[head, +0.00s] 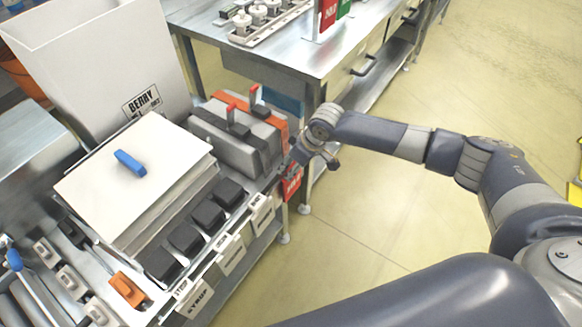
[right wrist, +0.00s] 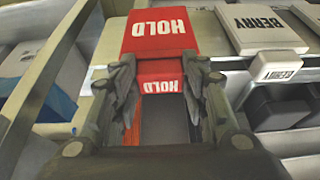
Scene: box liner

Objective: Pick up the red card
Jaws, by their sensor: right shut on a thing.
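The red card (head: 291,185), marked HOLD, is at the right front corner of the bench, below my right gripper (head: 298,157). In the right wrist view, a large red HOLD panel (right wrist: 160,32) with upside-down lettering lies just beyond the fingertips. A smaller red HOLD face (right wrist: 160,79) shows between the fingers of my right gripper (right wrist: 160,88). The right gripper is shut on the red card; the exact contact is partly hidden by the fingers. My left gripper is not in view.
A white BERRY box (head: 100,55), a stack of white sheets with a blue handle (head: 130,163) and several black blocks (head: 186,239) crowd the bench. Another red HOLD sign (head: 328,14) stands on the back table.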

